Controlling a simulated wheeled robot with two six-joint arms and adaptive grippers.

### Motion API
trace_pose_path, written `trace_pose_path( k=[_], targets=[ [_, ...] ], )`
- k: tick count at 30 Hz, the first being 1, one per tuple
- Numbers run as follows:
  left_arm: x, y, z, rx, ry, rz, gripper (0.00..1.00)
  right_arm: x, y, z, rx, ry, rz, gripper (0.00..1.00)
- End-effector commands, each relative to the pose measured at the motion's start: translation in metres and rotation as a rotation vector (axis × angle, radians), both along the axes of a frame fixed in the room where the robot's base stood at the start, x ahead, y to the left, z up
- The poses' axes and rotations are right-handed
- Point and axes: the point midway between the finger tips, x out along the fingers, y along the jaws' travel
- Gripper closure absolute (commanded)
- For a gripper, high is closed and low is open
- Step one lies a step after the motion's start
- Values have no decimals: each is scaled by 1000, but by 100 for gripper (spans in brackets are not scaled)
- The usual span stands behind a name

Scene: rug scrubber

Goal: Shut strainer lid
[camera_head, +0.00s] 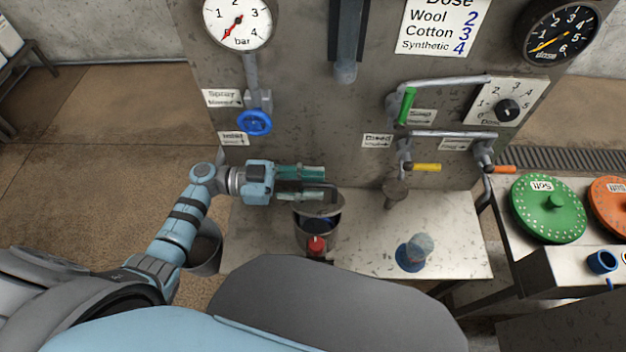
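The strainer (303,236) is a grey metal pot on the worktop, with a dark blue inside partly showing and a red knob (317,245) at its front. Its grey lid (325,208) is over the upper part of the opening and looks tilted, leaving a gap at the front. My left gripper (318,182) points right, just above the lid, with its green fingers beside a dark bar that looks like the lid's handle. Whether the fingers grip the bar is not clear. My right gripper is out of view.
A blue valve wheel (254,122) and pipes stick out of the grey panel above. A blue-based brush-like object (414,254) stands on the worktop to the right. Green (548,209) and orange (611,203) round lids are farther right. A bucket (205,249) is below left.

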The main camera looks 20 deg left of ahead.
Motion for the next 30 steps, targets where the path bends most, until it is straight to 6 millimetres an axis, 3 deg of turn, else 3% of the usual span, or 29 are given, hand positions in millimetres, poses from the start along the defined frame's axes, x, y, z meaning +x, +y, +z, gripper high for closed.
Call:
trace_pose_path(
  k=[10,16,30],
  targets=[
    [1,-6,0,0,0,0,70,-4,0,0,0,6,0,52],
    [1,-5,0,1,0,1,100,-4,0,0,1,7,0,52],
    [0,-5,-1,5,-12,0,100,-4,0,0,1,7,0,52]
  ],
)
